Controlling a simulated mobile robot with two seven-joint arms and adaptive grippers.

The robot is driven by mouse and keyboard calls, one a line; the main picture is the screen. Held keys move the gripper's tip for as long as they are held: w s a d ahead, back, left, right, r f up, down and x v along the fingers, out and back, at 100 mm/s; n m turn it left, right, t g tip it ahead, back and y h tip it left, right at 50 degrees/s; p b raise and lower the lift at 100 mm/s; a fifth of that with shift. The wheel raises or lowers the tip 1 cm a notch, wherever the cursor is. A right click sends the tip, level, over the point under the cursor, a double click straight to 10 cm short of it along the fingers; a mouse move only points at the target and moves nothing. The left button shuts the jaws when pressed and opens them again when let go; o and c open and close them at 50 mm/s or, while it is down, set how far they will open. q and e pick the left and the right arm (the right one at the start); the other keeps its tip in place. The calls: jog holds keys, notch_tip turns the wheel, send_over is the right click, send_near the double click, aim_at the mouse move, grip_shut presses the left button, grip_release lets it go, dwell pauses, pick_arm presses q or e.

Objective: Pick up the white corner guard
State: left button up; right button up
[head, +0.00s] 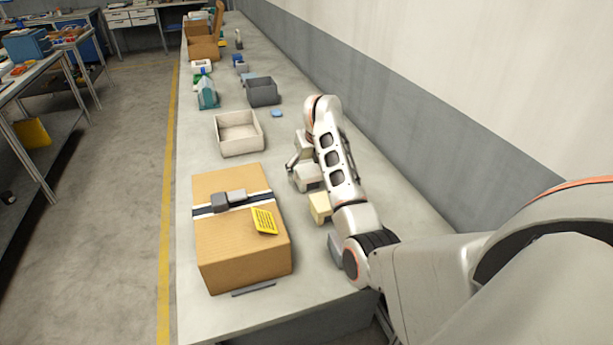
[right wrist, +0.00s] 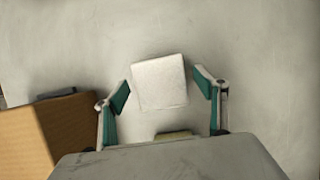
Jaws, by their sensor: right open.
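The white corner guard (head: 307,179) lies on the grey bench to the right of the cardboard box, partly hidden by my right arm in the head view. In the right wrist view it is a pale, squarish block (right wrist: 160,82). My right gripper (head: 299,166) is open above it. In the right wrist view its green-padded fingers (right wrist: 163,90) stand on either side of the guard, with a visible gap at each side. My left gripper is not in view.
A taped cardboard box (head: 240,255) with a yellow label stands to the left. A cream block (head: 320,207) lies near my right arm. Beyond are an open white bin (head: 238,148), a grey bin (head: 262,98) and a small blue item (head: 277,114). A wall borders the right.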

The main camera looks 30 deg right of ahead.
jog(key=shift+w+f, duration=0.1)
jog(key=shift+f, duration=0.1)
jog(key=c, duration=1.2)
jog(key=shift+r, duration=0.1)
